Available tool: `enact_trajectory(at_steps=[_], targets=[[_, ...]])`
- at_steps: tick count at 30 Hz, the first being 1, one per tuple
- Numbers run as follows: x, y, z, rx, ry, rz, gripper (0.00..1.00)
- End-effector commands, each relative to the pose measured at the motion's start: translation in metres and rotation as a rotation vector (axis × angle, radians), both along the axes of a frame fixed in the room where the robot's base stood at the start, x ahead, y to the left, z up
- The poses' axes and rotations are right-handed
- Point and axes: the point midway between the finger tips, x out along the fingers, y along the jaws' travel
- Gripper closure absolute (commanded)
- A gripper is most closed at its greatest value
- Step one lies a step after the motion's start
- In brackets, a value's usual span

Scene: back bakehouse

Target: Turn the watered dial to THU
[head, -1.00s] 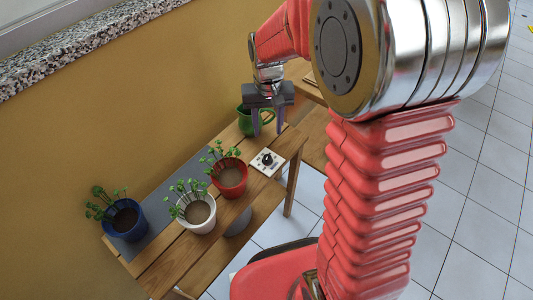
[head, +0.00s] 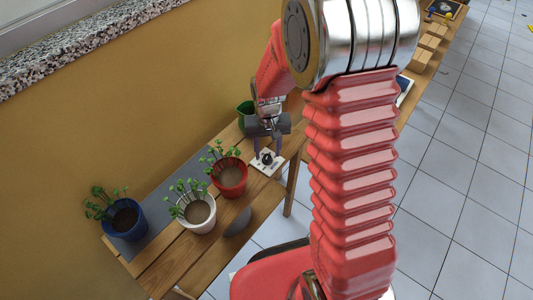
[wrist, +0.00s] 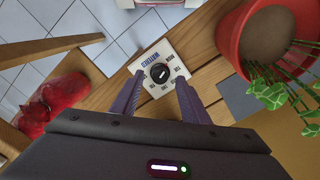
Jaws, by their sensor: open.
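The wrist view shows "WATERED" printed along one side and small labels around the knob. The knob carries a short white mark; I cannot tell for certain which label it points at. My gripper (head: 267,148) is above the dial, pointing down. In the wrist view its two fingers (wrist: 160,82) are apart, one on either side of the knob's near side, with nothing held. Contact with the knob cannot be told.
A red pot (head: 230,178) with seedlings stands close left of the dial. A white pot (head: 197,216) and a blue pot (head: 125,222) stand further left. A green jug (head: 245,112) is just behind my gripper. The bench's front edge is near the dial.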

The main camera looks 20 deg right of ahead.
Motion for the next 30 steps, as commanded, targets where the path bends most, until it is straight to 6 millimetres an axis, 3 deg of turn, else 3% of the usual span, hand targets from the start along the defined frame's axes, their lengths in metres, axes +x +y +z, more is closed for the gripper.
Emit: enact_trajectory(at_steps=[6, 16, 30], targets=[[0.0, 0.0, -0.019, 0.0, 0.0, 0.0, 0.59], [0.0, 0.0, -0.022, 0.0, -0.001, 0.001, 0.59], [0.0, 0.001, -0.021, 0.0, -0.001, 0.001, 0.91]])
